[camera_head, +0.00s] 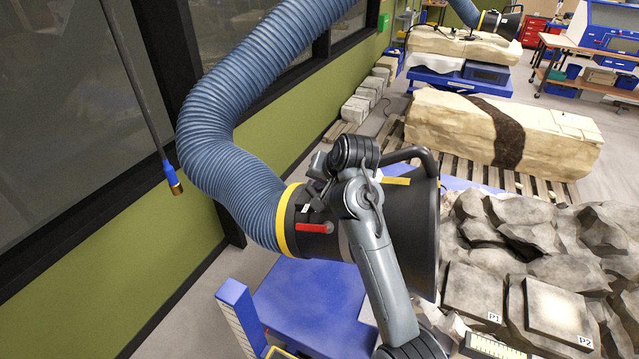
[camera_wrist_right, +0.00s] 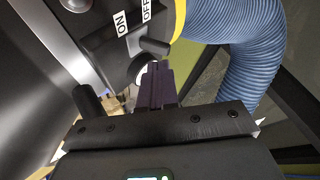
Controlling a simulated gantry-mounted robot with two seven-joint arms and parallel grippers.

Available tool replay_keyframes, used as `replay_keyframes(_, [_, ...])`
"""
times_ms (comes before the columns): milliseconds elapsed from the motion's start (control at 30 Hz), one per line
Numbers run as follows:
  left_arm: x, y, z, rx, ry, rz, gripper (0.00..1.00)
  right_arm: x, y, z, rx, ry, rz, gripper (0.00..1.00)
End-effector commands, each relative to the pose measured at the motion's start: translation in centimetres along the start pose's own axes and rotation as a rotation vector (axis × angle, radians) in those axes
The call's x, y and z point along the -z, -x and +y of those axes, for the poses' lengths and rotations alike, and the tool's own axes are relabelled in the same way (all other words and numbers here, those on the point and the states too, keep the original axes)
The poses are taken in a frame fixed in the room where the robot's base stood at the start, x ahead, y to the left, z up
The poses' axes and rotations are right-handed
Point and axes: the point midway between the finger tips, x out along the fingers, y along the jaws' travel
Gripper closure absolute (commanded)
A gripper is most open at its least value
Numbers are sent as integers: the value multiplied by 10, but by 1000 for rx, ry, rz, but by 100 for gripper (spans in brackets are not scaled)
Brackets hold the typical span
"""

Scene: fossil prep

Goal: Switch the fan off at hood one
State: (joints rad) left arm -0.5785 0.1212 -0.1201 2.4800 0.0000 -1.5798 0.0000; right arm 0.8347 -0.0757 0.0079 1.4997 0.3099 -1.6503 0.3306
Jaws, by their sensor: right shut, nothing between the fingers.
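Hood one is the black hood (camera_head: 412,230) on the near blue hose; its dark body (camera_wrist_right: 30,75) fills the left of the right wrist view. A switch box (camera_wrist_right: 105,45) on it bears a white ON label (camera_wrist_right: 121,23) and a white OFF label (camera_wrist_right: 146,10). A short black lever (camera_wrist_right: 154,46) sticks out below the OFF label. My right gripper (camera_wrist_right: 158,66) is shut and empty, its fingertips close below the lever. I cannot tell whether they touch it. In the head view my right arm hides most of this gripper and the switch. My left gripper is not in view.
The blue ribbed hose (camera_head: 225,165) joins the hood at a yellow band (camera_head: 287,220). A red handle (camera_head: 313,228) sits on the hood's collar. Rock blocks (camera_head: 530,240) lie at right. A cable with a blue end (camera_head: 171,176) hangs at left.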

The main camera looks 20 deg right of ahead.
Motion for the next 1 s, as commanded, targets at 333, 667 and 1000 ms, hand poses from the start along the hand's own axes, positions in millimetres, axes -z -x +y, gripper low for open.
replay_keyframes(333, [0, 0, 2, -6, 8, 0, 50, 2, 3, -2, 0, 0, 0, 100])
replay_keyframes(667, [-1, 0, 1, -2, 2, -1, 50, 4, 14, -13, 2, 2, 1, 100])
replay_keyframes(1000, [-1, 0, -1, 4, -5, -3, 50, 11, 50, -50, 5, 7, -2, 100])
